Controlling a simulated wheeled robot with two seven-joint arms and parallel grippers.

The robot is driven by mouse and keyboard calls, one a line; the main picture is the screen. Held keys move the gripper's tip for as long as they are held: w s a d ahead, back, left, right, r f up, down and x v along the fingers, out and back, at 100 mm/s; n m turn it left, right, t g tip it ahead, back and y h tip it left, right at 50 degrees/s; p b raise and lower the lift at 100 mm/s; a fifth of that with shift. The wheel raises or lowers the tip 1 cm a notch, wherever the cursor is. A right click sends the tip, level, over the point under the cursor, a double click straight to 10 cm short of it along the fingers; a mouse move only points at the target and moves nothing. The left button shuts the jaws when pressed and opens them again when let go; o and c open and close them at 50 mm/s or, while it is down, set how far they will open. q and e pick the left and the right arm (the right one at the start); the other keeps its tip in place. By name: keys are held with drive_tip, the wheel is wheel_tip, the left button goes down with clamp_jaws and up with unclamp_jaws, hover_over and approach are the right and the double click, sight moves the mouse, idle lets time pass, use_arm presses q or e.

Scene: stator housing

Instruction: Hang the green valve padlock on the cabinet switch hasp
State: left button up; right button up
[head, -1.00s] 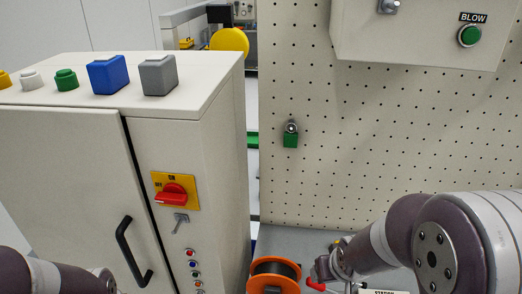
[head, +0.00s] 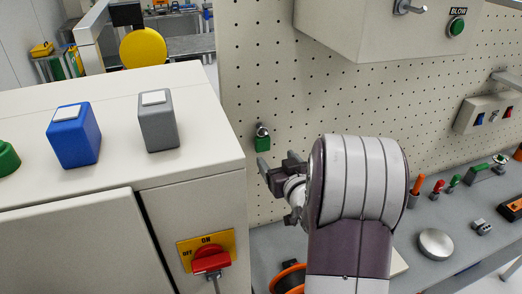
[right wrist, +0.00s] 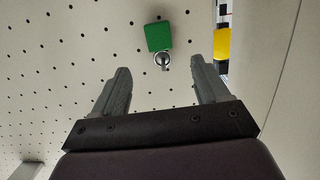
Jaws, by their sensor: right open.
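The green padlock (head: 263,143) hangs on the pegboard by its shackle, over a round metal peg; in the right wrist view the padlock (right wrist: 159,37) shows just beyond the fingertips. My right gripper (head: 276,167) is open and empty, just below the padlock in the head view. In the right wrist view its two fingers (right wrist: 163,75) are spread apart, with the padlock ahead of the gap and not between them. The cabinet switch (head: 210,259) is a red knob on a yellow plate. A grey metal piece below it, likely the hasp (head: 215,284), is mostly cut off. My left gripper is not in view.
The cabinet (head: 105,225) fills the left, with blue (head: 74,135) and grey (head: 158,122) boxes on top. The BLOW box (head: 355,25) juts from the pegboard (head: 285,90) above. An orange spool (head: 288,279) and several tools stand on the bench (head: 400,250).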

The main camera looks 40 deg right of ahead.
sight(264, 139)
drive_tip(key=p+x, duration=0.3)
drive_tip(key=x, duration=0.7)
drive_tip(key=shift+w+d+p, duration=0.1)
drive_tip(key=shift+w+p, duration=0.2)
drive_tip(key=shift+p, duration=0.05)
drive_tip(key=shift+s, duration=0.15)
drive_tip(key=c, duration=1.2)
drive_tip(key=shift+s+r, duration=0.15)
drive_tip(key=shift+r, duration=0.45)
